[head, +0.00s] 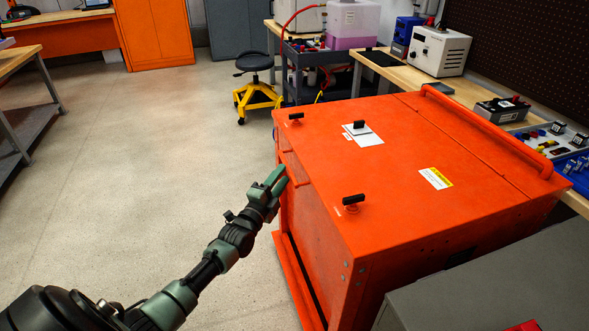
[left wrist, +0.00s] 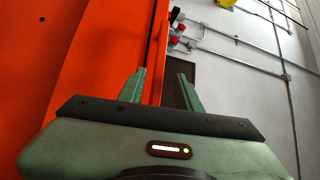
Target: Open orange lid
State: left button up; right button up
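The orange lid (head: 400,160) is the flat top of a large orange box (head: 320,225) and lies shut. Black T-shaped knobs stand on it: one at the far left corner (head: 296,116), one on a white plate (head: 360,125), one near the front corner (head: 353,199). My left gripper (head: 277,177) is beside the box's left side, close to the lid's left edge. In the left wrist view its fingers (left wrist: 160,85) are apart, with an orange edge showing between them; I cannot tell whether they touch it. My right gripper is not in view.
An orange bar (head: 490,130) runs along the lid's right side. A grey surface (head: 500,285) stands close at the front right. A wooden bench (head: 405,75) with instruments is behind the box. A black stool (head: 254,62) stands farther back. The floor (head: 150,160) at left is clear.

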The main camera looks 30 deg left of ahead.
aim_at(288, 166)
pick_arm(q)
jog(key=w, duration=0.4)
jog(key=shift+w+a+r, duration=0.2)
jog(key=shift+w+a, duration=0.05)
jog(key=shift+w, duration=0.15)
grip_shut()
jog(key=shift+f, duration=0.1)
dwell(0.9)
